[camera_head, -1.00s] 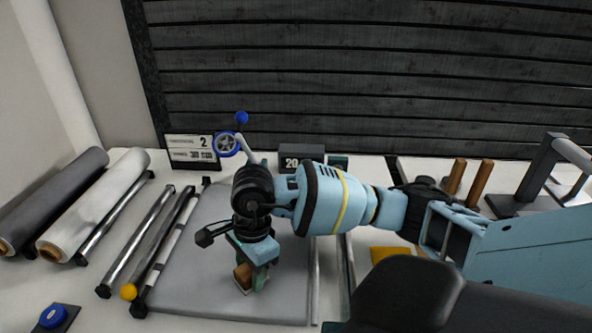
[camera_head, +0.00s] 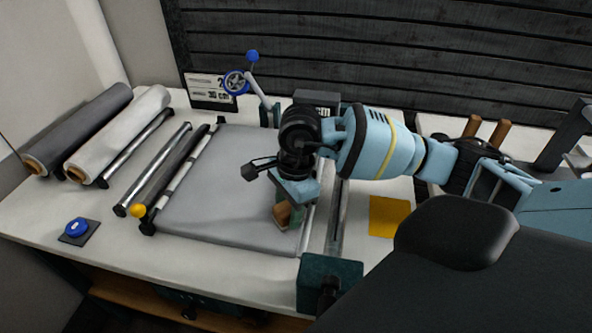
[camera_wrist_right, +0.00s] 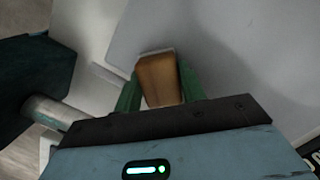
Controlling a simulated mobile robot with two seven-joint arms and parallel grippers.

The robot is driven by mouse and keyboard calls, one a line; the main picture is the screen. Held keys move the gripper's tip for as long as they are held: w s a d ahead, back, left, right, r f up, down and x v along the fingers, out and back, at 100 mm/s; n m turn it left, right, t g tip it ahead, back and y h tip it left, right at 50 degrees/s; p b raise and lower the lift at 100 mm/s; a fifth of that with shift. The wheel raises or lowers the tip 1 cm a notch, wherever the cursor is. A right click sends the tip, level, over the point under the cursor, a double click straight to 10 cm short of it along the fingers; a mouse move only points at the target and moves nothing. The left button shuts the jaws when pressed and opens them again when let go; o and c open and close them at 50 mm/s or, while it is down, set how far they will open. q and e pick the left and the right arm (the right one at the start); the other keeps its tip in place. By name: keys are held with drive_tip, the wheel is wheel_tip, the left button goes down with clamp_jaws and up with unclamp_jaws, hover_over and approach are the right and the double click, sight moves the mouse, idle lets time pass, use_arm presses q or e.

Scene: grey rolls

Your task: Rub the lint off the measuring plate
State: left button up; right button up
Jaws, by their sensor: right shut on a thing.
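The measuring plate (camera_head: 220,195) is a flat grey sheet on the white table, left of centre in the head view. I cannot make out any lint on it. My right gripper (camera_head: 288,211) points down over the plate's right side, near its front right corner. Its green fingers are shut on a brown wooden block (camera_head: 281,215). In the right wrist view the block (camera_wrist_right: 160,78) sits between both fingers, with a thin pale edge at its far end. It is at or just above the plate; I cannot tell if it touches. My left gripper is not in view.
Metal and dark bars (camera_head: 152,168) and a grey roll (camera_head: 80,128) beside a white roll (camera_head: 120,132) lie left. A blue button (camera_head: 76,228) is at front left. A rail (camera_head: 335,225) runs right of the plate, with a dark teal block (camera_head: 329,283) at its front end. A yellow sheet (camera_head: 388,216) lies beyond.

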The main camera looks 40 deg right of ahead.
wheel_tip(320, 180, up, 3)
drive_tip(key=shift+d+f, duration=0.1)
drive_tip(key=shift+f, duration=0.05)
drive_tip(key=shift+w+a+r+p, duration=0.25)
drive_tip(key=shift+w+r+p, duration=0.05)
drive_tip(key=shift+r+p, duration=0.3)
wheel_tip(320, 180, up, 2)
drive_tip(key=shift+s+d+r+p, duration=0.1)
drive_tip(key=shift+r+p, duration=0.05)
drive_tip(key=shift+p, duration=0.45)
drive_tip(key=shift+r+p, duration=0.3)
drive_tip(key=shift+r, duration=0.65)
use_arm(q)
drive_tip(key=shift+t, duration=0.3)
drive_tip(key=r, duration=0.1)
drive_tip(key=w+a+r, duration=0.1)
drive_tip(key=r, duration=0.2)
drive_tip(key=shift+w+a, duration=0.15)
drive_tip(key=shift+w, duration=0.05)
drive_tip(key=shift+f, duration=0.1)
use_arm(e)
drive_tip(key=shift+f, duration=0.1)
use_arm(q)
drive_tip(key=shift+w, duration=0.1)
